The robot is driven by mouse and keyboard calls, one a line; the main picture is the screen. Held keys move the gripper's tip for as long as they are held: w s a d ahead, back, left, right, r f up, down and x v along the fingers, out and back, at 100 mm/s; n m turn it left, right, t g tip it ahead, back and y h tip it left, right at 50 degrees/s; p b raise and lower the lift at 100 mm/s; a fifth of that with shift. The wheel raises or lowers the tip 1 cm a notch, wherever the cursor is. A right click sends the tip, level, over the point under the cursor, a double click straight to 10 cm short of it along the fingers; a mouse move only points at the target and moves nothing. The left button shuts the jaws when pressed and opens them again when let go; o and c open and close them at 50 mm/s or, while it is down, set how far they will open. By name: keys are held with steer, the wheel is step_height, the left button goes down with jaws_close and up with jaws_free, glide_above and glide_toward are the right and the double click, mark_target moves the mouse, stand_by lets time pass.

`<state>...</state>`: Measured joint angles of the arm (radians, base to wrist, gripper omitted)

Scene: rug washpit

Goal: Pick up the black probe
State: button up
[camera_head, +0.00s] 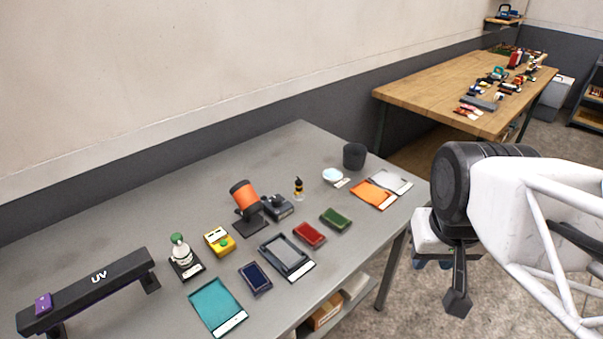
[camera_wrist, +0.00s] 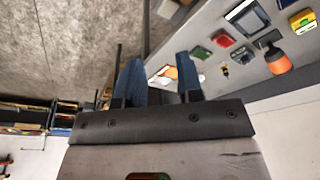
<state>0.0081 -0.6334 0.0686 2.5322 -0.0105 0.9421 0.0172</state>
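No thing in view is plainly a black probe. The likeliest is a small dark piece (camera_head: 278,203) on a grey-blue block in the middle of the grey table, right of an orange cylinder on a black stand; its shape is too small to be sure of. My gripper (camera_head: 432,263) is off the table's right end, above the floor and well away from that piece. In the wrist view, the gripper's two blue fingers (camera_wrist: 158,66) stand apart with nothing held between them.
The grey table (camera_head: 130,220) also holds a black UV bar (camera_head: 90,290), a white bottle with a green cap (camera_head: 180,250), a yellow box (camera_head: 219,241), a black cup (camera_head: 354,156), a teal tray (camera_head: 215,305) and several coloured pads. A wooden table (camera_head: 420,95) stands behind. The grey table's back left is clear.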

steer(key=o, duration=0.4)
steer(key=shift+w, duration=0.1)
